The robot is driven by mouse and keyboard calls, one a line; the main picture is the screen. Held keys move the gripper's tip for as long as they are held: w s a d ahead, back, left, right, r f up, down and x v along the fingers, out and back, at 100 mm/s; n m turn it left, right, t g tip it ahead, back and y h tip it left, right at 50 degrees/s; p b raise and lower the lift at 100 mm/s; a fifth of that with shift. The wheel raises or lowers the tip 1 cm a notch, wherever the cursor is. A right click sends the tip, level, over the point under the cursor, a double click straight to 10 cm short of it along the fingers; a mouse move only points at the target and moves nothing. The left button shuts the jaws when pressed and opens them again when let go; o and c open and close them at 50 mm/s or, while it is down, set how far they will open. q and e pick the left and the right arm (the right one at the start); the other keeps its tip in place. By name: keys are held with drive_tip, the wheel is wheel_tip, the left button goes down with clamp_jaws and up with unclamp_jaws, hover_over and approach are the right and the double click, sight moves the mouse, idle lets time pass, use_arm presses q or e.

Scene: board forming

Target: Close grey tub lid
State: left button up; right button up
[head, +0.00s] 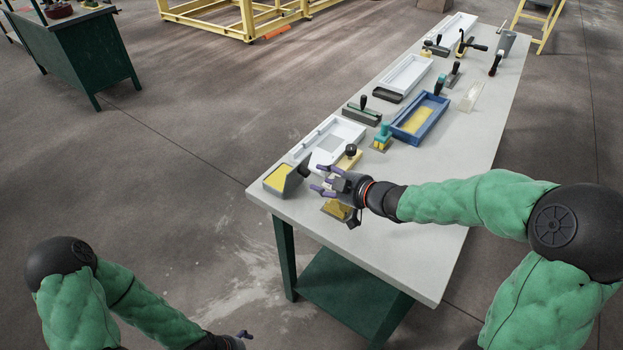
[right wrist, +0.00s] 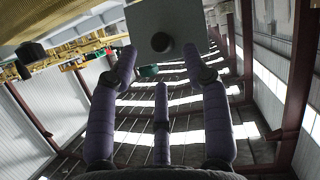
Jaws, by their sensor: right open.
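The grey tub (head: 276,178) stands at the near left corner of the table, with yellow material inside. Its grey lid (head: 295,180) is tilted up at the tub's right side, with a dark knob (head: 305,168) facing my right gripper. My right gripper (head: 322,180) is open and empty, just right of the lid. In the right wrist view the lid (right wrist: 182,18) and its knob (right wrist: 161,42) show ahead of and between the spread fingertips (right wrist: 162,68); the knob looks untouched. My left gripper (head: 243,335) is low at the bottom edge, off the table, small and partly hidden.
A yellow block (head: 337,210) lies under my right gripper. A knobbed wooden tool (head: 347,160) and white tray (head: 345,128) lie just behind. A blue tray (head: 426,128) and several hand tools sit further back. The table's (head: 420,250) near right part is clear.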

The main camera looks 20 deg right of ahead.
sight(308, 175)
drive_tip(key=shift+b+x, duration=0.9)
drive_tip(key=shift+x, duration=1.65)
clamp_jaws()
